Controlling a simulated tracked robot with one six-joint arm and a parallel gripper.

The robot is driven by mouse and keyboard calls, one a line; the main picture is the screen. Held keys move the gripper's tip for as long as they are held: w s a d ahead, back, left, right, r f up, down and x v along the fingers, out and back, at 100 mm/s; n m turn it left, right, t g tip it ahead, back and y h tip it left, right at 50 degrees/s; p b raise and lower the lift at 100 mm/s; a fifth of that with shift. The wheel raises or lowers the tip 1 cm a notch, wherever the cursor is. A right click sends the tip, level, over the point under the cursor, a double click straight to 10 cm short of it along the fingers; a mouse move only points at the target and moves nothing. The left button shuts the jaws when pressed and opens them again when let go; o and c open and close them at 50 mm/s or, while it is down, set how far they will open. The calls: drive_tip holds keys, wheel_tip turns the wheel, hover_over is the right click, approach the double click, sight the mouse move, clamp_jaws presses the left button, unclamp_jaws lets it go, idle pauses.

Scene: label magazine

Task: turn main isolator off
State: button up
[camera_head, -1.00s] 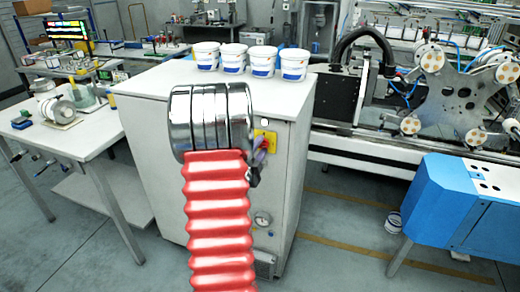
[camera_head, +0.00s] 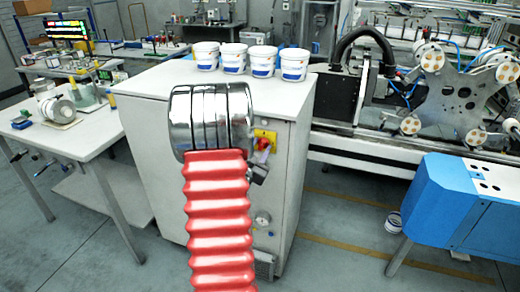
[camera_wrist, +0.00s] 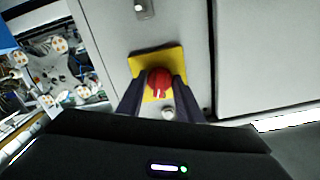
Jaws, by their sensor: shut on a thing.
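The main isolator is a red rotary knob on a yellow plate (camera_head: 268,135), on the front of a light grey cabinet (camera_head: 160,150). In the wrist view the red knob (camera_wrist: 159,79) has a small white mark and sits on the yellow plate (camera_wrist: 143,64). My gripper (camera_wrist: 160,88) has its two dark fingers on either side of the knob, shut on it. The plate looks tilted in the wrist view. In the head view my arm hides most of the gripper, and the red knob (camera_head: 263,144) shows just right of the arm.
Several white tubs (camera_head: 262,62) stand on the cabinet top. A side table (camera_head: 100,135) stands at left, and a blue unit (camera_head: 440,200) stands at right on the floor.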

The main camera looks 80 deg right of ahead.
drive_tip(key=n, duration=0.4)
drive_tip(key=shift+f, duration=0.15)
idle(0.4)
drive_tip(key=o, duration=1)
drive_tip(key=shift+o, duration=0.2)
drive_tip(key=shift+a, duration=0.1)
drive_tip(key=w+a, duration=0.1)
drive_tip(key=a, duration=1.2)
drive_tip(key=shift+w+a, duration=0.2)
drive_tip(key=shift+a, duration=0.05)
